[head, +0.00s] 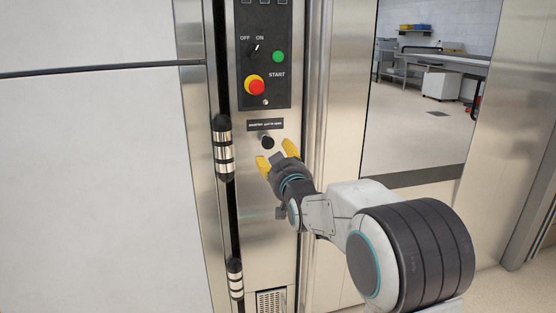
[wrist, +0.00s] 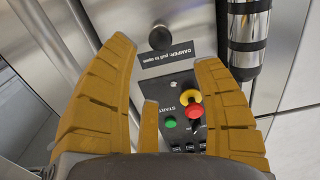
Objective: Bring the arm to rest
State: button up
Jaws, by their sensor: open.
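My gripper (head: 277,158) is open, with its yellow fingers spread and nothing between them. In the head view it is just below and in front of a black damper knob (head: 267,143) on the steel oven front.
Above the knob is a black control panel (head: 264,60) with a switch, green start button (head: 278,56) and red stop button (head: 256,87). A vertical black-and-chrome hinge post (head: 223,150) stands left of my gripper. Open floor (head: 500,285) shows at the right.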

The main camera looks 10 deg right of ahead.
jog(key=s+r+g+p, duration=0.5)
jog(key=s+p, duration=0.6)
jog(key=s, duration=0.3)
jog(key=s+r+g+p, duration=0.4)
jog(key=s+r+p, duration=0.2)
jog(key=s+p, duration=0.6)
jog(key=s+r+g+p, duration=0.5)
jog(key=s+p, duration=0.7)
jog(key=s, duration=0.4)
jog(key=shift+s+r+g, duration=0.2)
jog(key=shift+r+g, duration=0.1)
jog(key=shift+r, duration=0.3)
